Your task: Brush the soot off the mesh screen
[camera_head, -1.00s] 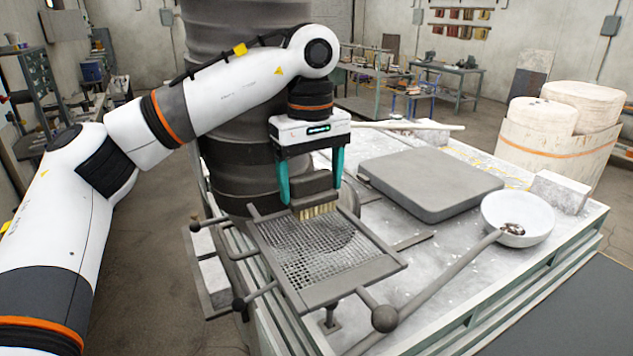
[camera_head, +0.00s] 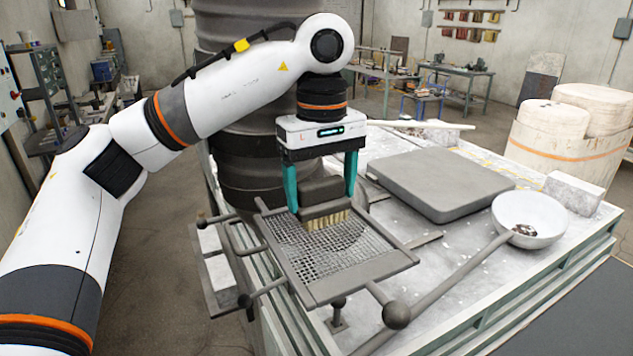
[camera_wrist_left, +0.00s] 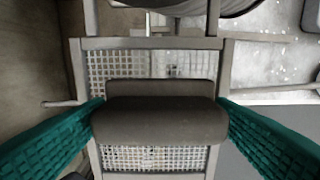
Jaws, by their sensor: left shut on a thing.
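The mesh screen (camera_head: 300,262) is a grey wire grid in a flat metal frame with rods, at the near left corner of the bench. A darker patch of soot (camera_head: 352,236) shows on the mesh beside the brush. My left gripper (camera_head: 321,192) is shut on the dark block of the brush (camera_head: 322,190), above the far part of the screen. Its pale bristles (camera_head: 326,220) point down and appear to meet the mesh. In the left wrist view the brush (camera_wrist_left: 160,122) sits between the teal fingers and hides the middle of the mesh (camera_wrist_left: 150,158). My right gripper is not in view.
A thick grey slab (camera_head: 440,184) lies on the bench behind. A large dark drum (camera_head: 245,170) stands behind the screen.

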